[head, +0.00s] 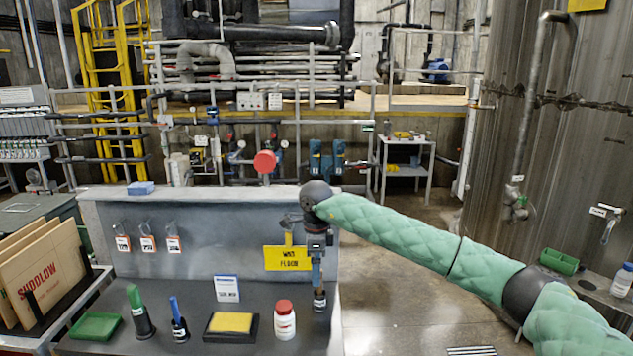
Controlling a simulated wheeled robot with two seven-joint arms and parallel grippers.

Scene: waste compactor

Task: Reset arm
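My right arm, in a green quilted sleeve, comes in from the right across the head view. Its wrist bends down at a dark joint, and my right gripper (319,299) points downward at the right end of the grey workbench (262,292). The fingertips are small and dark, so I cannot tell whether they are open or shut, or whether they touch anything. A white bottle with a red cap (285,322) stands to the left of the gripper, apart from it. My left gripper is not in view.
On the bench are a yellow pad (231,322), a blue-handled tool (178,318), a green-handled tool (140,312), a green tray (96,326) and a small sign (227,289). A yellow sign (288,258) hangs on the back panel. Open floor (400,290) lies right of the bench.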

